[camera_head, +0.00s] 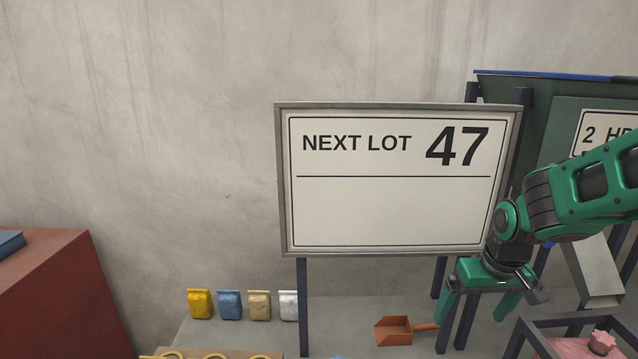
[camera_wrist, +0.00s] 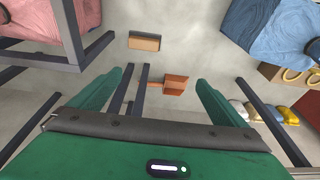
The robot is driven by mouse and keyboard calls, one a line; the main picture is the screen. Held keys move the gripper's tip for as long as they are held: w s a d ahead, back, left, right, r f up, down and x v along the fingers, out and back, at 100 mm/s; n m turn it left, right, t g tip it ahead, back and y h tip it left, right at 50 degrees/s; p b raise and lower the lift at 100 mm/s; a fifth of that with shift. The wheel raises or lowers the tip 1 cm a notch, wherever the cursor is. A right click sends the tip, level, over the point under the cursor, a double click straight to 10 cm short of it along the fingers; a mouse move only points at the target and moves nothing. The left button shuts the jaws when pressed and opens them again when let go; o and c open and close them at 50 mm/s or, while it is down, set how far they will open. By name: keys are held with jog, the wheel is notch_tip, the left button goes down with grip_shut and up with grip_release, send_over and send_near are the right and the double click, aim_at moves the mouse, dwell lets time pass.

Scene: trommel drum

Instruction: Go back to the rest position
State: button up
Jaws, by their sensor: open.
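My gripper (camera_head: 477,312) is at the lower right in the head view, in front of the sign's right leg, with its green fingers spread and pointing down. In the wrist view the two fingers (camera_wrist: 158,88) stand wide apart with nothing held between them. My green arm reaches in from the right edge. An orange scoop (camera_head: 394,330) lies on the grey surface left of my gripper; it also shows beyond the fingers in the wrist view (camera_wrist: 176,83).
A "NEXT LOT 47" sign (camera_head: 395,215) stands just left of my wrist. Small yellow (camera_head: 200,304), blue (camera_head: 229,305), tan and white bags stand along the wall. A dark frame (camera_head: 570,321) holding a pink sack (camera_head: 590,346) is at lower right. A red cabinet (camera_head: 65,300) is at left.

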jog(key=s+a+r+t, duration=0.2)
jog(key=s+a+r, duration=0.1)
jog(key=s+r, duration=0.35)
jog(key=s+d+f+m+g, duration=0.1)
jog(key=s+d+m+g, duration=0.1)
jog(key=s+d, duration=0.4)
jog(key=s+d+m+g, duration=0.2)
jog(key=s+d+m, duration=0.2)
jog(key=s, duration=0.6)
jog(key=shift+d+f+g, duration=0.3)
jog(key=shift+d+f, duration=0.05)
jog(key=shift+d, duration=0.5)
